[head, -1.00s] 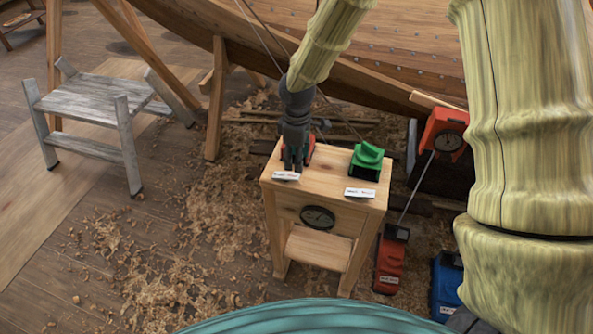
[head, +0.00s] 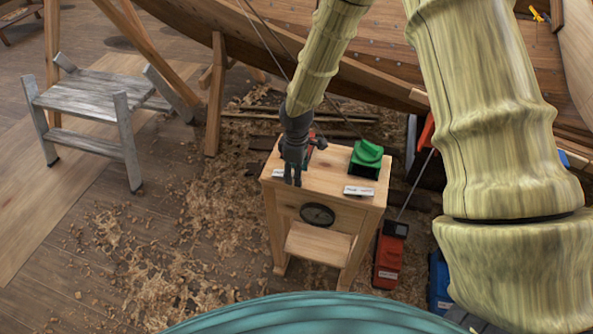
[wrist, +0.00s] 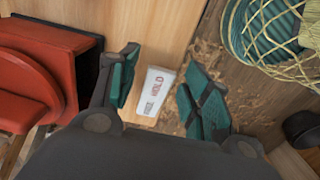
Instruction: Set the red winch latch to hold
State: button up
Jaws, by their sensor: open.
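The red winch latch (head: 311,146) sits on top of the wooden stand, mostly hidden behind my gripper in the head view. In the wrist view its red body (wrist: 38,82), with a round part and a dark base, fills the left side. My gripper (head: 293,182) points down near the stand's front left edge, in front of the latch. In the wrist view my gripper (wrist: 162,92) is open and empty, with its teal finger pads on either side of a white label (wrist: 157,92) reading FREE and HOLD. The latch is outside the fingers. Which word it is set to cannot be told.
A green latch (head: 367,158) stands at right on the same wooden stand (head: 330,181), with its own label. A grey step stool (head: 100,95) is at left.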

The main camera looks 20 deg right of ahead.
jog(key=c, duration=1)
jog(key=shift+s+d+f+t+y, duration=0.2)
jog(key=shift+t+y, duration=0.2)
jog(key=shift+y, duration=0.2)
jog(key=o, duration=1)
jog(key=shift+r, duration=0.1)
notch_tip(320, 180, up, 12)
jog(key=d, duration=0.1)
jog(key=shift+s, duration=0.35)
jog(key=shift+d, duration=0.1)
